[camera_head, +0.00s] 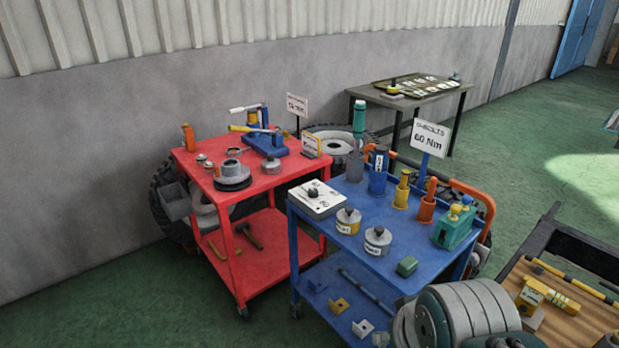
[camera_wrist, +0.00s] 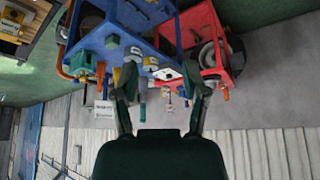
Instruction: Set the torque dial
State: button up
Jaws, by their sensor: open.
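The torque dial is a white box with a black knob and dark markings (camera_head: 318,199), on the left front corner of the blue cart top (camera_head: 345,243). I cannot read its setting. A sign reading "60 Nm" (camera_head: 431,139) stands on a post on the same cart. In the wrist view, where the scene is upside down, my gripper (camera_wrist: 160,80) has its two dark fingers spread apart with nothing held. The white dial box (camera_wrist: 167,73) shows between the fingers, beyond them and apart from them. My gripper is not clearly visible in the head view.
A red cart (camera_head: 270,182) with metal parts stands at left. A dark bench (camera_head: 410,95) is behind. Green floor is free at front left.

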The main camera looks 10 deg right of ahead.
aim_at(312, 192)
jog(key=i+j+z, duration=0.2)
jog(key=i+j, duration=0.55)
jog(key=i+j+z, duration=0.2)
jog(key=i+j, duration=0.5)
jog(key=j, duration=0.15)
